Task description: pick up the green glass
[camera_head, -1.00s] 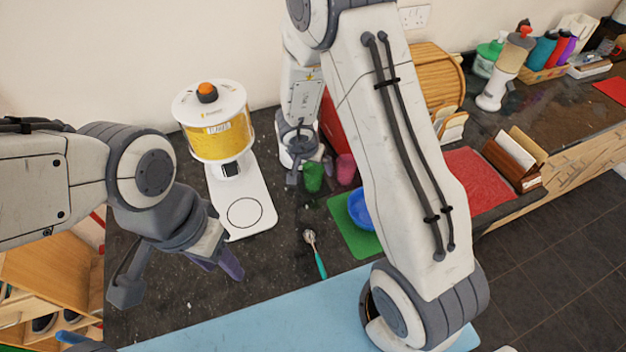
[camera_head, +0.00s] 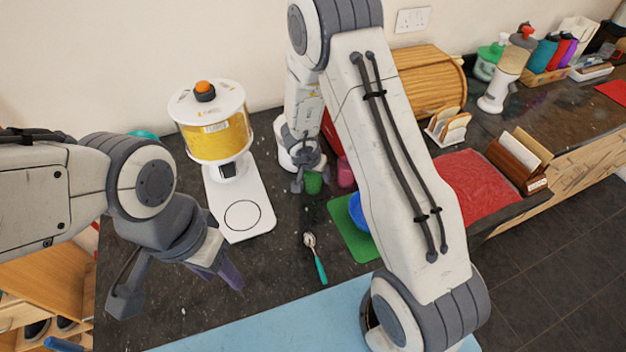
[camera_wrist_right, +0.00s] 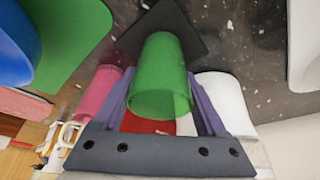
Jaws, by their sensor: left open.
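The green glass (camera_head: 313,182) stands on the dark counter near the back wall in the head view, partly covered by my right gripper (camera_head: 303,172). In the right wrist view the green glass (camera_wrist_right: 160,78) lies between the two purple fingers of my right gripper (camera_wrist_right: 160,90), with one finger close on each side. I cannot tell whether the fingers press on it. My left gripper (camera_head: 222,272) is open and empty, low over the counter at the left, well away from the glass.
A pink glass (camera_head: 345,172) stands just right of the green one. A blue bowl (camera_head: 358,212) sits on a green mat (camera_head: 348,240). A yellow-and-white dispenser (camera_head: 215,130) stands to the left. A spoon with a teal handle (camera_head: 317,260) lies in front.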

